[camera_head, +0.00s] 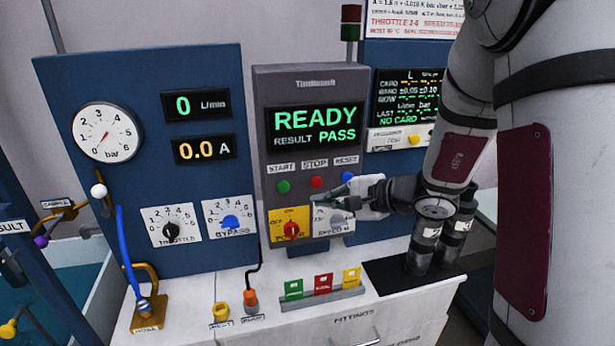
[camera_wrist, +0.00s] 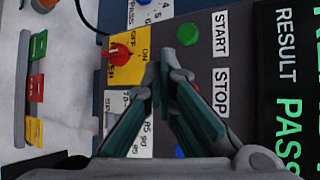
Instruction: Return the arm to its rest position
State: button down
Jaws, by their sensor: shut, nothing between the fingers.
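My gripper (camera_head: 340,198) is shut and empty in front of the grey control panel (camera_head: 262,165), just below the STOP and RESET buttons. In the wrist view its fingertips (camera_wrist: 167,68) meet in front of the panel, between the red knob (camera_wrist: 120,52) on its yellow plate and the START and STOP labels. My arm comes in from the right side of the head view. The panel display (camera_head: 314,127) reads READY and RESULT PASS. The fingers hide part of the panel, and I cannot tell whether they touch it.
A blue board with a dial gauge (camera_head: 107,132) and a blue bypass knob (camera_head: 231,222) stands left. On the white counter are a rack (camera_head: 322,300) with green, red and yellow cards, a yellow fitting (camera_head: 221,311), an orange-ended cable (camera_head: 250,299) and dark cylinders (camera_head: 424,245).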

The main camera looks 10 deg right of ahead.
jog(key=s+a+r+n+g, duration=0.3)
jog(key=s+a+r+n, duration=0.1)
jog(key=s, duration=0.4)
jog(key=s+a+r+n+g, duration=0.3)
jog(key=s+a+r+n, duration=0.15)
jog(key=s, duration=0.35)
jog(key=s+d+r+n+t+h, duration=0.1)
jog(key=s+d+r+n+h, duration=0.1)
jog(key=s+d+n+h, duration=0.3)
jog(key=s+d+h, duration=0.3)
jog(key=s+d, duration=0.1)
jog(key=s, duration=0.2)
jog(key=shift+s+r+t, duration=0.3)
jog(key=shift+s+r, duration=0.05)
dwell(0.5)
